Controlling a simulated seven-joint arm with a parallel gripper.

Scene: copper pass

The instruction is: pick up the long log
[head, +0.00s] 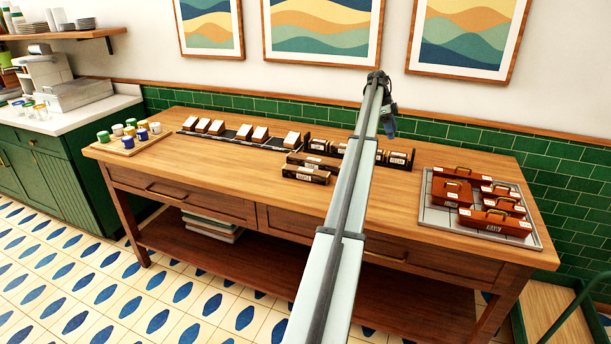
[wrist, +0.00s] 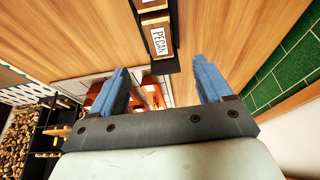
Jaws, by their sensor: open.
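I cannot pick out a log by name for certain. In the wrist view, a pile of small brown pieces (wrist: 22,140), possibly cut wood, shows at the lower left beside a black rack (wrist: 58,122); no single long log is clear in it. My gripper (wrist: 161,85) is open and empty, its two blue fingers wide apart. In the head view it shows small and partly behind my arm, above the back of the table (head: 220,170). A dark block labelled PECAN (wrist: 159,40) lies beyond the fingertips in the wrist view.
More labelled dark blocks (head: 305,174) stand mid-table, partly hidden by my arm. A grey tray (head: 430,205) with orange handled boxes is at the right. Small tilted blocks (head: 225,128) and a board with cups (head: 128,148) are at the left.

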